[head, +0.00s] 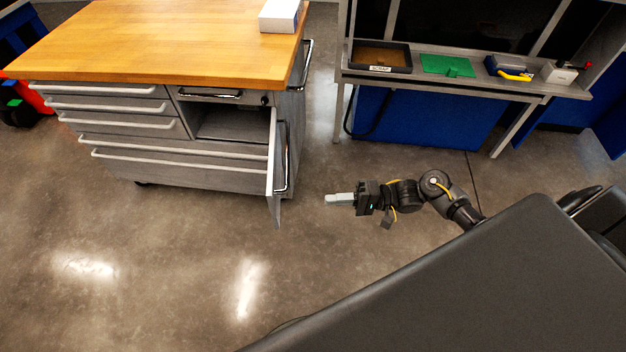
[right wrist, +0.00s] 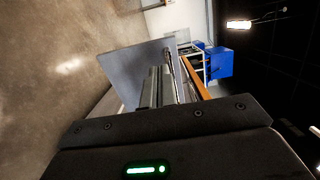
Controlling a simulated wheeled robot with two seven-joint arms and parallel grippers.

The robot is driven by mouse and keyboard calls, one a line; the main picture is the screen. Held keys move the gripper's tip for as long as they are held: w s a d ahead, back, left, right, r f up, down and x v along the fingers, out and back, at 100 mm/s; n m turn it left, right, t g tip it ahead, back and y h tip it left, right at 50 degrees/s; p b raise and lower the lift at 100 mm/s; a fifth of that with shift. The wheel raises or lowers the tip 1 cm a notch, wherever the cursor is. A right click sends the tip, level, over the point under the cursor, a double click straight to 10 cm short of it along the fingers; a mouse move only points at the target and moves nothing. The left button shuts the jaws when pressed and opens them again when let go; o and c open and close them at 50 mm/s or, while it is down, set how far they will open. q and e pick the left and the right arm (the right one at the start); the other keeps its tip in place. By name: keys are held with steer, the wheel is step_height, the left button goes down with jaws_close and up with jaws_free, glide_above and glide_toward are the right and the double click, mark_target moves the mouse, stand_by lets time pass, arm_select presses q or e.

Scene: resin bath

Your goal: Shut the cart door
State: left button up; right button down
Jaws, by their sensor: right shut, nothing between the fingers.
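The grey cart (head: 170,130) with a wooden top stands at the left in the head view. Its door (head: 274,170) is hinged at the cart's right side and stands wide open, pointing toward the camera. The compartment (head: 232,124) behind it shows open and dark. My right gripper (head: 328,200) is shut and empty, to the right of the door and apart from it, above the floor. In the right wrist view the shut fingers (right wrist: 160,88) point toward a flat grey panel (right wrist: 140,72), which looks like the door. My left gripper is not in view.
A white box (head: 281,16) lies on the wooden top (head: 160,42). A grey workbench (head: 465,80) with a tray (head: 381,56), a green mat (head: 446,66) and small tools stands at the back right. The floor in front of the cart is clear.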

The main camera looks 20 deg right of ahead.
mark_target(274, 202)
steer(key=x, duration=1.3)
steer(key=shift+w, duration=0.1)
